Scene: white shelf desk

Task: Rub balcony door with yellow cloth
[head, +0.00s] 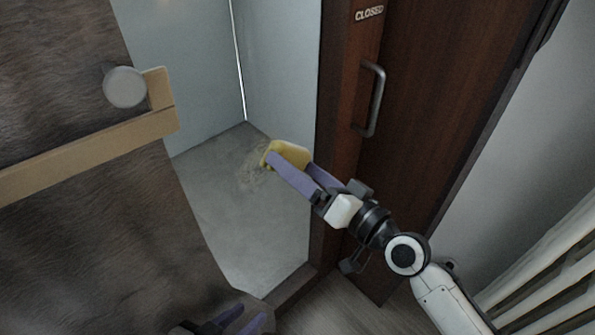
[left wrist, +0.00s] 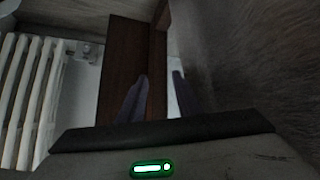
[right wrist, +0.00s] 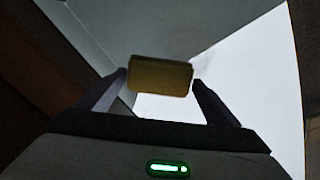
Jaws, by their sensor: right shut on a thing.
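The yellow cloth (head: 288,153) is a small folded block between the fingers of my right gripper (head: 292,168). It also shows in the right wrist view (right wrist: 160,76), clamped between both fingertips. The dark brown door (head: 425,110) carries a metal handle and the word CLOSED. Left of its brown frame is a pale grey surface (head: 235,210) with a faint brownish smudge (head: 257,165) beside the cloth. I cannot tell whether the cloth touches this surface. My left gripper (head: 243,320) is low at the bottom edge, open and empty, its fingers apart in the left wrist view (left wrist: 160,95).
A brown furry-textured surface (head: 70,100) with a light wooden strip (head: 85,155) and a round grey knob-like piece (head: 125,87) fills the left. A white radiator (head: 550,265) stands at the lower right. Wooden floor (head: 340,312) shows at the bottom.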

